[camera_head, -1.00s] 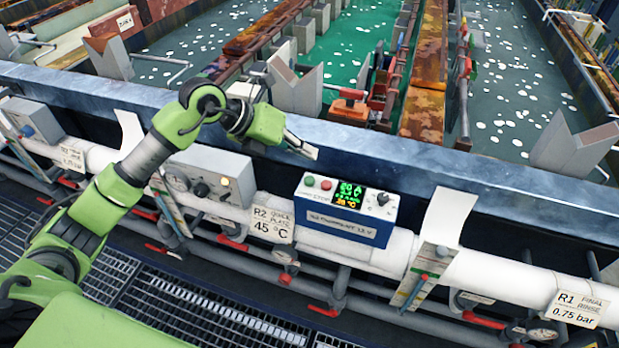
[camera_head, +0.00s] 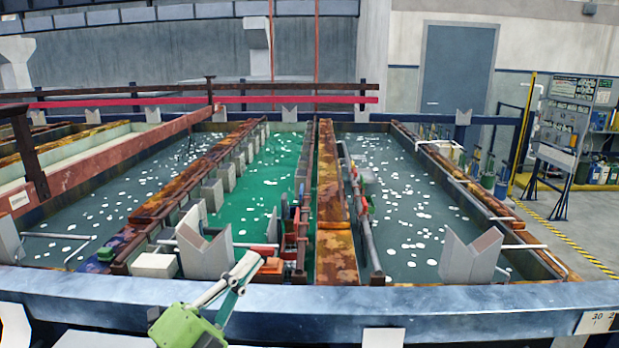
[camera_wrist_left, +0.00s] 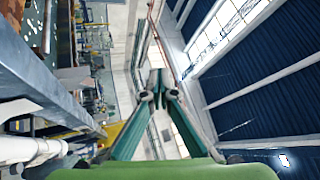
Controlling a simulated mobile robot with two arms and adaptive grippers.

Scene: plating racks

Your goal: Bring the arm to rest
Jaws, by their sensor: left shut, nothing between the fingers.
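My left gripper (camera_head: 243,268) shows at the bottom of the head view, left of centre. Its green wrist is at the lower edge and its thin fingers point up and to the right. The fingers overlap the picture of the rim beam (camera_head: 400,305) and part of the tank behind it. In the left wrist view the gripper's fingers (camera_wrist_left: 156,82) meet at their tips, shut with nothing between them. Most of the left arm is out of the head view. My right gripper is not in view.
Beyond the rim lie a green tank (camera_head: 270,190) and a dark tank (camera_head: 415,200) with white specks. A rusty divider (camera_head: 336,250) and grey V-shaped posts (camera_head: 470,255) stand there. A panel stand (camera_head: 565,130) and open floor (camera_head: 590,225) are at the right.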

